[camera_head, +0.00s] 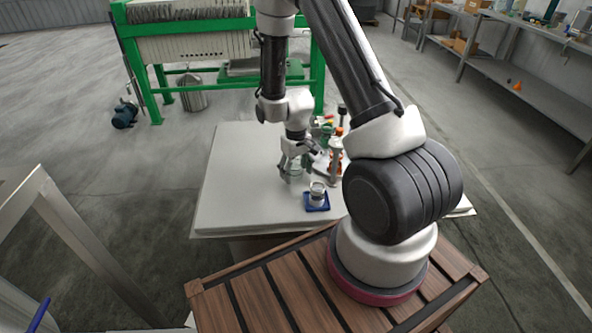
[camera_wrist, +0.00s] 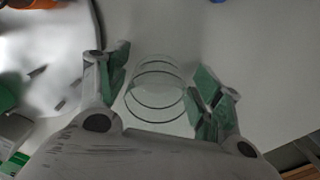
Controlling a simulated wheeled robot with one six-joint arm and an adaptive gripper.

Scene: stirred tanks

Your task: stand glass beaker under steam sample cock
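A clear glass beaker (camera_wrist: 156,98) stands on the pale table in the wrist view, between the two green-padded fingers of my gripper (camera_wrist: 163,72). Gaps show between the beaker's wall and both fingers, so my gripper is open around it. In the head view my gripper (camera_head: 294,170) is low over the table, and the beaker shows only faintly between the fingers. A cluster of small green, red and yellow fittings (camera_head: 326,128) is behind my gripper; I cannot tell which part is the steam sample cock, as my arm partly covers it.
A blue tray (camera_head: 309,207) with a small glass vessel (camera_head: 317,190) is just right of my gripper. An orange-topped bottle (camera_head: 336,150) stands behind it. The table's left side (camera_head: 235,180) is clear. A green-framed press (camera_head: 200,50) stands beyond the table.

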